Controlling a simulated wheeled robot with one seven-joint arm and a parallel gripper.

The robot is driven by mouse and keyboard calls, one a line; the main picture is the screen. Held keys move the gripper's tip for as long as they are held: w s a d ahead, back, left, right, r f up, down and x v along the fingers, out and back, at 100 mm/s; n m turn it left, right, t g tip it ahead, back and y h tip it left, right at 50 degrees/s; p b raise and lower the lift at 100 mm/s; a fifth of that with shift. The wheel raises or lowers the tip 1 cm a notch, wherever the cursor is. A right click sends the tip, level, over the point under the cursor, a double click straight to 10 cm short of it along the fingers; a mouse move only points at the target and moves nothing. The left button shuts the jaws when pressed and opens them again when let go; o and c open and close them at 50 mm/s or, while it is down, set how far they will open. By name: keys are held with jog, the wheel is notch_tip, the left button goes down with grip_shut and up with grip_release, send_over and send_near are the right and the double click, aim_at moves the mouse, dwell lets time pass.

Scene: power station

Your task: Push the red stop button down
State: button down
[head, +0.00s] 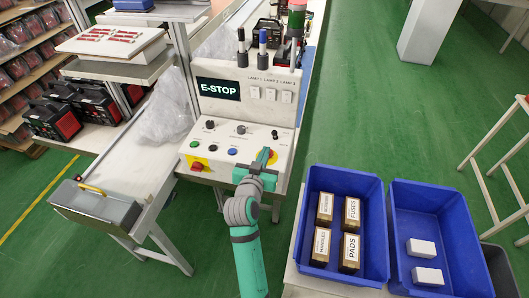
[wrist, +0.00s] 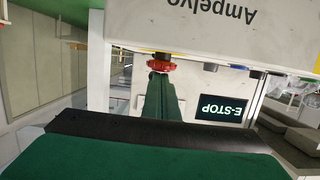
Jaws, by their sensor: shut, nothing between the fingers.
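The control panel (head: 215,136) is a light box with knobs and coloured buttons on its sloped face. Its display (head: 220,89) reads E-STOP, and it also shows upside down in the wrist view (wrist: 221,108). The red stop button (wrist: 161,63) shows in the wrist view on the panel. In the head view its yellow surround (head: 274,156) shows at the panel's right end, with the button mostly hidden behind my gripper. My gripper (head: 264,156) is shut and empty, its fingertips at the button. In the wrist view the fingertips (wrist: 157,76) appear to touch or nearly touch it.
A blue bin with labelled boxes (head: 305,222) stands at the lower right, with another blue bin (head: 461,238) holding white boxes beside it. A red switch (head: 197,166) is on the panel's front.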

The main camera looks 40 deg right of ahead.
jog(key=shift+s+f+g, duration=0.1)
jog(key=shift+f+g, duration=0.2)
jog(key=shift+f, duration=0.55)
notch_tip(320, 180, up, 5)
jog(key=v, duration=1)
jog(key=shift+r, duration=0.25)
